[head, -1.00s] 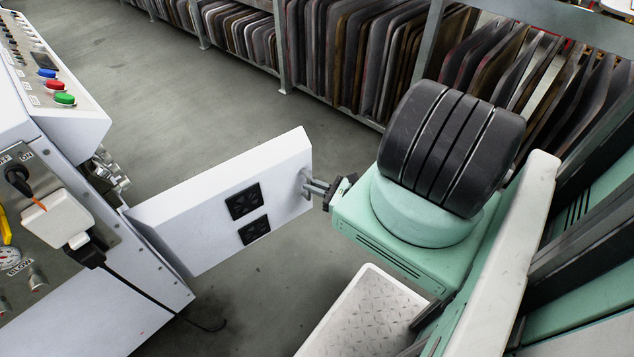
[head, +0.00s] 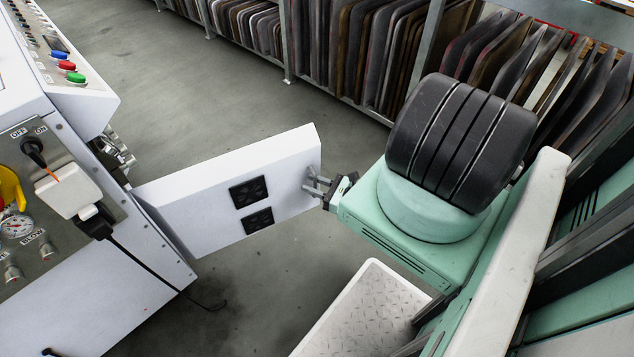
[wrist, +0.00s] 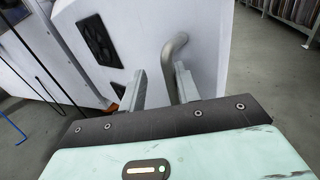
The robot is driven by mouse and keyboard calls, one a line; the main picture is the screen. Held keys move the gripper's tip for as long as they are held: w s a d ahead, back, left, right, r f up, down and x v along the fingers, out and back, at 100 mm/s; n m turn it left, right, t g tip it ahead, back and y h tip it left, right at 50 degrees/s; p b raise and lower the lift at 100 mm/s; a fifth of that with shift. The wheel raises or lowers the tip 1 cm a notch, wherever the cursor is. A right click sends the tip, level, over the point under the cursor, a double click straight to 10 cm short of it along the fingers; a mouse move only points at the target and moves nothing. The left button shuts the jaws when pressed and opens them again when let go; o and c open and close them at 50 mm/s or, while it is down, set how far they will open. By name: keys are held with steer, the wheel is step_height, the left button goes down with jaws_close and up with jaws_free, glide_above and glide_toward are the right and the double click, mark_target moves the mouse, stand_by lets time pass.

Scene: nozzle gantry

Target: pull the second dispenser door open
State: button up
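The white dispenser door (head: 190,190) stands swung well out from the white machine at left. It has two black socket-like panels on its face. A bent metal handle (wrist: 176,46) sticks out near its free edge. My gripper (head: 319,186) is at that edge, beside the handle. In the wrist view my gripper (wrist: 160,88) has its two fingers apart, with the foot of the handle showing in the gap just beyond their tips. No clear finger contact with the handle shows. In the head view the handle is small and partly merged with the fingers.
The machine (head: 140,265) carries buttons, a gauge and a white plug with a black cable (head: 150,262) hanging to the floor. Racks of upright boards (head: 345,50) stand at the back. The grey floor (head: 190,80) between door and racks is clear.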

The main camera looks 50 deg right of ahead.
steer(key=shift+d, duration=0.15)
steer(key=shift+s+d, duration=0.1)
steer(key=shift+s+d, duration=0.1)
steer(key=shift+s, duration=0.15)
steer(key=v, duration=1.6)
steer(key=shift+s, duration=0.35)
